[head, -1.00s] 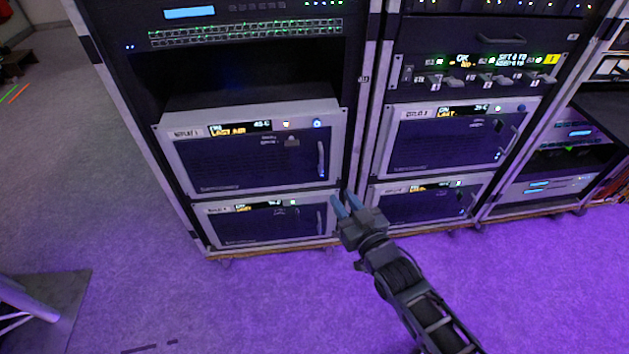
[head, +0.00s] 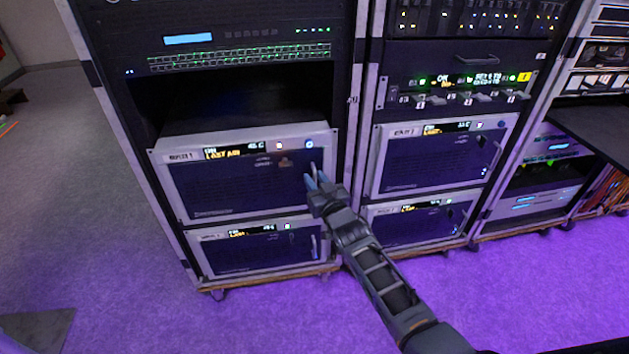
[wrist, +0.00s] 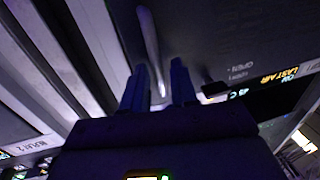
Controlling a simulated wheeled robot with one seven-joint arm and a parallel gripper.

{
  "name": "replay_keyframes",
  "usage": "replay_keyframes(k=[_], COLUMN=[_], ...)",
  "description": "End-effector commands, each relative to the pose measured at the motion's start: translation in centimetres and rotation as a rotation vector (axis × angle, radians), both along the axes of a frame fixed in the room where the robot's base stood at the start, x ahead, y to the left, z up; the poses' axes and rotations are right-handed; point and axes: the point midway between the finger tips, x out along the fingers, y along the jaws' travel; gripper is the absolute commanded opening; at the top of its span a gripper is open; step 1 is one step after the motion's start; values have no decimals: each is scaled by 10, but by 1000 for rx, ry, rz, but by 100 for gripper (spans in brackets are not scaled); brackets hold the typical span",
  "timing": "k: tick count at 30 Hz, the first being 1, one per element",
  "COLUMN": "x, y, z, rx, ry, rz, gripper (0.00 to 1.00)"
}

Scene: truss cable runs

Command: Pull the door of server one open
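Server one, which I take to be the upper unit in the left rack, has a dark mesh door (head: 235,183) that looks closed in its pale frame. Its label is too small to read surely. A slim upright handle (head: 313,166) is at the door's right edge; it also shows in the wrist view (wrist: 150,40) as a pale bar. My gripper (head: 316,182) is at the handle's lower part. In the wrist view my gripper (wrist: 158,82) has its two fingers apart, with the bar's end showing between them. I cannot tell whether they touch it.
A similar unit (head: 265,250) sits directly below, and another (head: 435,158) is in the rack to the right. An empty dark bay (head: 235,100) is above server one. Purple-lit carpet (head: 290,315) lies clear in front of the racks.

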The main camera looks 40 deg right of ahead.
Motion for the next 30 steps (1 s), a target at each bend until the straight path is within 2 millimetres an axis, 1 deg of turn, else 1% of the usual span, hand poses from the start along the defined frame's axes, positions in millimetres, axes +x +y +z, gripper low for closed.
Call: replay_keyframes(k=[4,11,12,18,21,30], x=[7,8,8,8,8,8], y=[-3,-3,-3,-3,-3,-3], z=[0,0,0,0,0,0], rx=[-1,-1,-1,-1,-1,-1], ry=[0,0,0,0,1,1], rz=[0,0,0,0,0,0], gripper=[28,28,27,8,0,0])
